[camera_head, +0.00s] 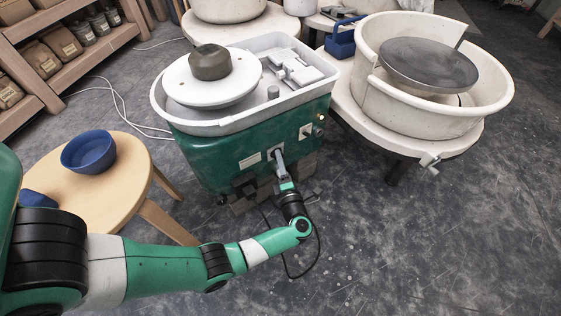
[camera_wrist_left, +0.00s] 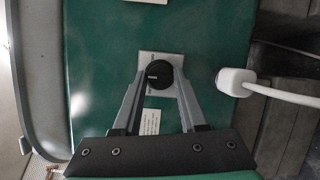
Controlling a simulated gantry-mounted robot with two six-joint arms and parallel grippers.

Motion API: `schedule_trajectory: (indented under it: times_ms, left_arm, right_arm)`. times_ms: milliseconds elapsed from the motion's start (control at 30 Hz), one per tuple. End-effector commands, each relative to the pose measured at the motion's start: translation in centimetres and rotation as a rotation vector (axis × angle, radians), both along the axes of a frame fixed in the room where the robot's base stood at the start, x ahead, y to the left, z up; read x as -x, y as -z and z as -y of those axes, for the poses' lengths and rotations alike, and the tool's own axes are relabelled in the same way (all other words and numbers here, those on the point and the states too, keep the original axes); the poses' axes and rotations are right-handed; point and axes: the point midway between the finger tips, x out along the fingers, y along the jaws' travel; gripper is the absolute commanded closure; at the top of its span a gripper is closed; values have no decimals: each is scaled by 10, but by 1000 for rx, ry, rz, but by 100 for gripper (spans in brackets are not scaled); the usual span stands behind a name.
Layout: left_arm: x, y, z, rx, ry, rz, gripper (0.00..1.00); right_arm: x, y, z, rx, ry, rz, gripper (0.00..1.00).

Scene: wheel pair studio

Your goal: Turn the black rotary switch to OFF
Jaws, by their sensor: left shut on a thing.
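The black rotary switch (camera_wrist_left: 159,74) sits on a pale plate (camera_wrist_left: 147,58) on the green side of the pottery wheel (camera_head: 215,160). In the left wrist view it is a round knob with a light pointer mark towards its left side. My left gripper (camera_wrist_left: 160,80) has its two grey fingers on either side of the knob and is shut on it. In the head view the left gripper (camera_head: 277,158) reaches the front panel of the green wheel, and the fingers hide the knob. My right gripper is in neither view.
A white plug with a cable (camera_wrist_left: 236,82) sticks out right of the switch in the left wrist view. A stool (camera_head: 128,175) with a blue bowl (camera_head: 88,152) stands left. A second wheel with a cream basin (camera_head: 420,115) stands right. Floor at lower right is clear.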

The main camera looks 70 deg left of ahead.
Motion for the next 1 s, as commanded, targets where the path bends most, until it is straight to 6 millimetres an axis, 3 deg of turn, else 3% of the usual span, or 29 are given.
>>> schedule_trajectory:
  times_ms: [433,467,600,1000]
  left_arm:
    - [0,-2,0,-4,-1,14,100]
    - [0,-2,0,-5,-1,13,55]
    - [0,-1,0,-4,-1,12,30]
    - [1,-1,8,-2,1,9,29]
  right_arm:
    - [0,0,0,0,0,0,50]
    - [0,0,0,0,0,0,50]
    - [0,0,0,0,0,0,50]
    - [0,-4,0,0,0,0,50]
